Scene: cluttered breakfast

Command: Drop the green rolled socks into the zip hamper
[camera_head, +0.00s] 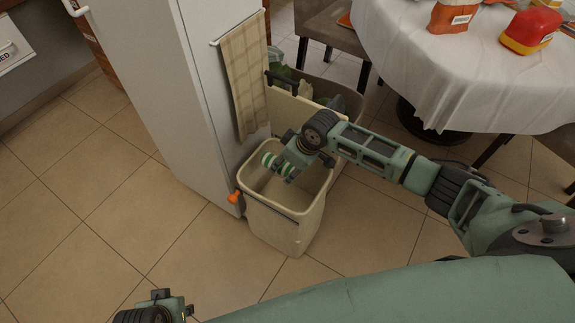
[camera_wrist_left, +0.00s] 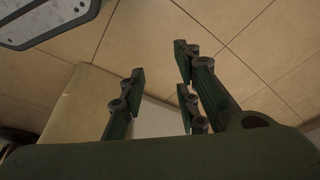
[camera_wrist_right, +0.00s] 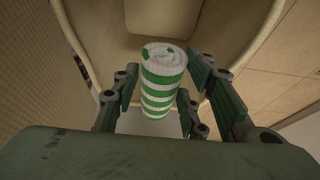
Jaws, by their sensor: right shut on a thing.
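The green rolled socks are a green-and-white striped roll (camera_wrist_right: 162,82), upright between the fingers of my right gripper (camera_wrist_right: 163,95) in the right wrist view. In the head view the socks (camera_head: 269,160) show at the tips of my right gripper (camera_head: 279,167), which is shut on them over the opening of the beige hamper (camera_head: 283,229). The hamper's rim and inside (camera_wrist_right: 100,45) surround the socks in the right wrist view. My left gripper (camera_wrist_left: 158,95) is open and empty in the left wrist view, low at the left of the head view.
A white cabinet or fridge (camera_head: 190,90) stands left of the hamper, with a checked towel (camera_head: 243,75) on it. A small orange piece (camera_head: 235,197) sticks out at the hamper's left side. A cloth-covered table (camera_head: 445,65) stands at the right. Tiled floor (camera_head: 110,220) is clear at the left.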

